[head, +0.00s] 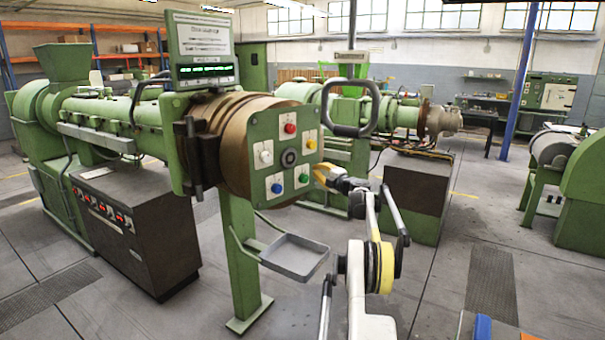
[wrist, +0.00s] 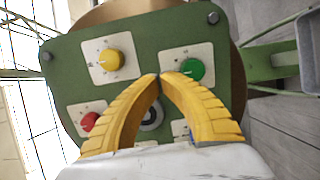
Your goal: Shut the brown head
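The brown head (head: 228,118) is a thick round drum at the end of the green extruder, with a green panel (head: 283,118) on its front. The panel carries red, yellow, green, blue and white knobs around a dark central one. In the wrist view the head's brown rim (wrist: 238,75) shows behind the panel (wrist: 135,60). My gripper (head: 319,171) is just right of the panel's lower right side, near the yellow and green knobs. In the wrist view its yellow fingers (wrist: 159,76) meet at the tips with nothing between them, in front of the panel. Contact with the panel cannot be told.
A black looped handle (head: 352,108) stands at the panel's upper right. A grey tray (head: 294,257) and a green post (head: 240,250) are below the head. A display box (head: 200,48) is above. Another green extruder (head: 345,108) stands behind.

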